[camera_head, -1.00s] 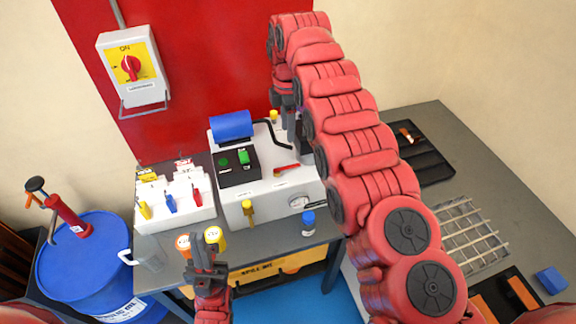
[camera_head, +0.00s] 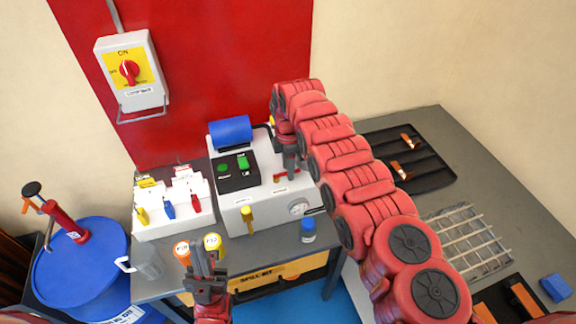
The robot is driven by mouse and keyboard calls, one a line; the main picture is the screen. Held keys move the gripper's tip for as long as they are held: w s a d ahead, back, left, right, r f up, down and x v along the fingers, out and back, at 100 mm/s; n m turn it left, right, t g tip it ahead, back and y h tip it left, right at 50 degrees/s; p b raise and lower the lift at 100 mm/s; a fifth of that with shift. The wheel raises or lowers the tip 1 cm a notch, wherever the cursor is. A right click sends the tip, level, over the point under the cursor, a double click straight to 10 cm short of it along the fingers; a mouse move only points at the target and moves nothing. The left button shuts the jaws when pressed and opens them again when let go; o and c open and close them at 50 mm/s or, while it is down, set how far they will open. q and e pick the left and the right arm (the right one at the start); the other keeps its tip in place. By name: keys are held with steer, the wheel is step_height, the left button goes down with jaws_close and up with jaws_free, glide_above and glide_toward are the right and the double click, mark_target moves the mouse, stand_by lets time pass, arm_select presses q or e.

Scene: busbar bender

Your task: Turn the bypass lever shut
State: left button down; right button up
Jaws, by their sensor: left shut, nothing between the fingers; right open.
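The white machine unit (camera_head: 233,207) stands on the grey bench. A red lever (camera_head: 279,178) lies on its top right, partly hidden by my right gripper. A yellow handle (camera_head: 247,217) sticks out at its front. Their labels are too small to read, so I cannot tell which is marked bypass. My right gripper (camera_head: 290,174) is open and points down right beside the red lever; whether it touches the lever is unclear. My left gripper (camera_head: 201,256) is shut and empty, in front of the bench near the orange- and yellow-capped containers.
A gauge (camera_head: 298,208) and a blue-capped jar (camera_head: 308,230) are by the unit's right front. A white rack (camera_head: 172,207) with coloured handles stands left. The orange-capped container (camera_head: 182,251) and yellow-capped container (camera_head: 212,245) are near my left gripper. A blue drum (camera_head: 80,265) stands far left.

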jaws_close()
stand_by(1.4)
